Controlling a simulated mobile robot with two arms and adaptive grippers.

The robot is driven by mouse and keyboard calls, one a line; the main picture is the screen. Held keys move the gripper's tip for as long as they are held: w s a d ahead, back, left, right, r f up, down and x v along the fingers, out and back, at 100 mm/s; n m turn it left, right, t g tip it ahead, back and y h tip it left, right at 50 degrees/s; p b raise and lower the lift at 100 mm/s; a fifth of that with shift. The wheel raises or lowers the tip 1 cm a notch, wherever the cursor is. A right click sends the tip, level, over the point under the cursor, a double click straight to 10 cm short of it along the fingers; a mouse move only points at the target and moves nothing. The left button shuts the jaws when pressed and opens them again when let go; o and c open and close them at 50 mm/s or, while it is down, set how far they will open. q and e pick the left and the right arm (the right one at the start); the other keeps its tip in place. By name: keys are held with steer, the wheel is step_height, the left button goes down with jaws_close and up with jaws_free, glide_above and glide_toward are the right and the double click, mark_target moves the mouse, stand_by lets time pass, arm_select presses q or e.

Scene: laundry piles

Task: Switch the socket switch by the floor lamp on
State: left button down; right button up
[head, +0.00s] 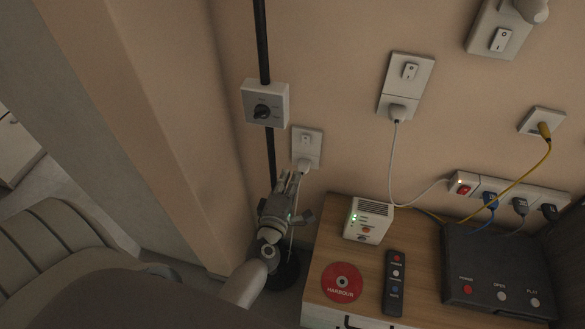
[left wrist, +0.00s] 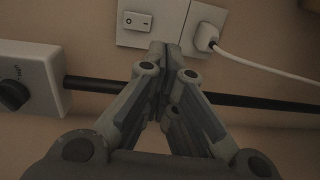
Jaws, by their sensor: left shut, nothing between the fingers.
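The floor lamp's black pole (head: 264,45) runs down the wall on the left, with a white box and dark knob (head: 265,104) on it. Beside the pole is a white wall socket (head: 314,137) with a small rocker switch (head: 306,140) and a white plug in its lower half. In the left wrist view the switch (left wrist: 138,21) and plug (left wrist: 204,36) show at the top; I cannot tell the switch's position. My left gripper (head: 291,181) is shut and empty, just below the socket; its fingertips (left wrist: 165,50) point between switch and plug. My right gripper is not in view.
A wooden cabinet (head: 318,285) at lower right holds a white box with green lights (head: 368,220), a red disc (head: 342,282), a remote (head: 395,283) and a dark player (head: 495,272). Other sockets and a power strip (head: 510,190) line the wall. A cushioned seat (head: 50,245) is at left.

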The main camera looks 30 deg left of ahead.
arm_select(q)
steer(key=v, duration=0.4)
steer(key=shift+f+b, duration=0.3)
steer(key=shift+f, duration=0.1)
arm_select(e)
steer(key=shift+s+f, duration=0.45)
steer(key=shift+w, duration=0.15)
